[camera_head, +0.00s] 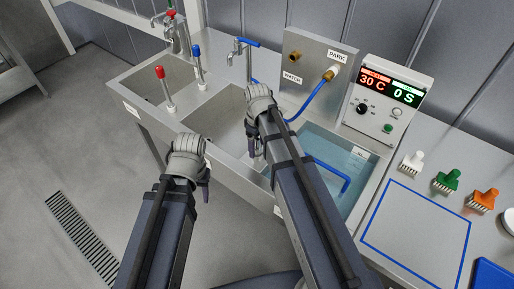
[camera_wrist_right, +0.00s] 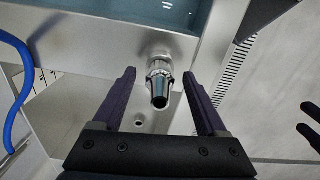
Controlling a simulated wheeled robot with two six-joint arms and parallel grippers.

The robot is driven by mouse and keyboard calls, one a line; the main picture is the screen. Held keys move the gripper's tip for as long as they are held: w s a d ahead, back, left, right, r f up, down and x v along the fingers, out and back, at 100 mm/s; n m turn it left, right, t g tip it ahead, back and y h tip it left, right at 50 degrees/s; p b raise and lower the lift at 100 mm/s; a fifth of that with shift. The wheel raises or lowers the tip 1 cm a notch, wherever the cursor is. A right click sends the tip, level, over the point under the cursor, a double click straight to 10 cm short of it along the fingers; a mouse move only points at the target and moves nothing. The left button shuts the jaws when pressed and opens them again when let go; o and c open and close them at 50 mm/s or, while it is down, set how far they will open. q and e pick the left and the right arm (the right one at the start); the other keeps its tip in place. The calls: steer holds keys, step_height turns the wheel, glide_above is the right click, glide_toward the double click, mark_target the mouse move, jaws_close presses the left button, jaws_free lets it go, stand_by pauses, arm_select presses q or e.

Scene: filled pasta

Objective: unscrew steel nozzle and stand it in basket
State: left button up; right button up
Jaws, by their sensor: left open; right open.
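The steel nozzle (camera_wrist_right: 160,88), a shiny metal piece with a dark tapered tip, shows in the right wrist view on a fitting at the sink wall. My right gripper (camera_wrist_right: 159,73) is open, with one finger on each side of the nozzle in the picture; I cannot tell whether they touch it. In the head view my right gripper (camera_head: 256,148) is over the sink divider and hides the nozzle. My left gripper (camera_head: 206,184) is open and empty in front of the sink. I cannot make out a basket with certainty.
A water bath (camera_head: 333,158) with a bent blue bar lies right of the sink basin (camera_head: 222,112). A panel with a blue hose (camera_head: 308,103) and a control box (camera_head: 383,98) stand behind. White, green and orange brushes lie beside a blue-outlined square (camera_head: 415,235).

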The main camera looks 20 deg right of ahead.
steer(key=m, duration=0.7)
steer(key=shift+c, duration=0.2)
jaws_close()
steer(key=n, duration=1.1)
stand_by(0.4)
steer(key=shift+n, duration=1.2)
